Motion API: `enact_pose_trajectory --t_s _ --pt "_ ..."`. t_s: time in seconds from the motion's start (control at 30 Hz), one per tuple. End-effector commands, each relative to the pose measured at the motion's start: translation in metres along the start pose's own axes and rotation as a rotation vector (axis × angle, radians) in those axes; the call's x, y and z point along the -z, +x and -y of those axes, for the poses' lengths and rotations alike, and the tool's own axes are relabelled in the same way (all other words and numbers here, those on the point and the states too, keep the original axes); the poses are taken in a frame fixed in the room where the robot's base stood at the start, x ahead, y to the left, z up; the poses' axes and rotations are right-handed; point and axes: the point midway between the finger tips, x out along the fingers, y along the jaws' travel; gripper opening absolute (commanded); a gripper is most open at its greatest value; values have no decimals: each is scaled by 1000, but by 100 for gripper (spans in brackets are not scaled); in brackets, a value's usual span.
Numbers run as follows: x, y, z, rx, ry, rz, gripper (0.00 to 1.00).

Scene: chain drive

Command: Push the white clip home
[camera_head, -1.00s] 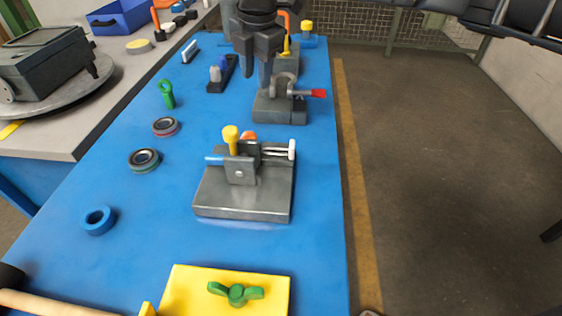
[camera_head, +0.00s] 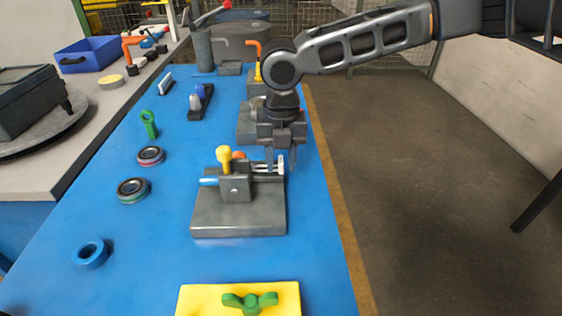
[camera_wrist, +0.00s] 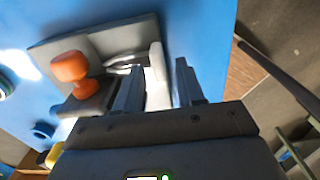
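The white clip (camera_head: 281,164) is a small upright plate at the right end of the metal rods on the grey fixture (camera_head: 238,218). My gripper (camera_head: 280,166) points down over that end, with one finger on each side of the clip in the picture. In the wrist view the fingers (camera_wrist: 160,75) are apart, and the clip (camera_wrist: 157,62) shows between and just beyond them. I cannot tell whether a finger touches it.
Dark rings (camera_head: 133,190), a blue ring (camera_head: 91,253) and a green part (camera_head: 149,124) lie to the left. A yellow plate with a green wing knob (camera_head: 250,301) lies in front. Blue table is clear between them.

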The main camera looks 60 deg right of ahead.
Motion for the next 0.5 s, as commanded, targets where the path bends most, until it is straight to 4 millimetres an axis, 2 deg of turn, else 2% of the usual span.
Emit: enact_pose_trajectory --t_s 0.1,0.37,0.5 --pt "0 8 0 1 1 -1 38" --pt "0 10 0 0 1 0 38" --pt "0 9 0 0 1 0 28"
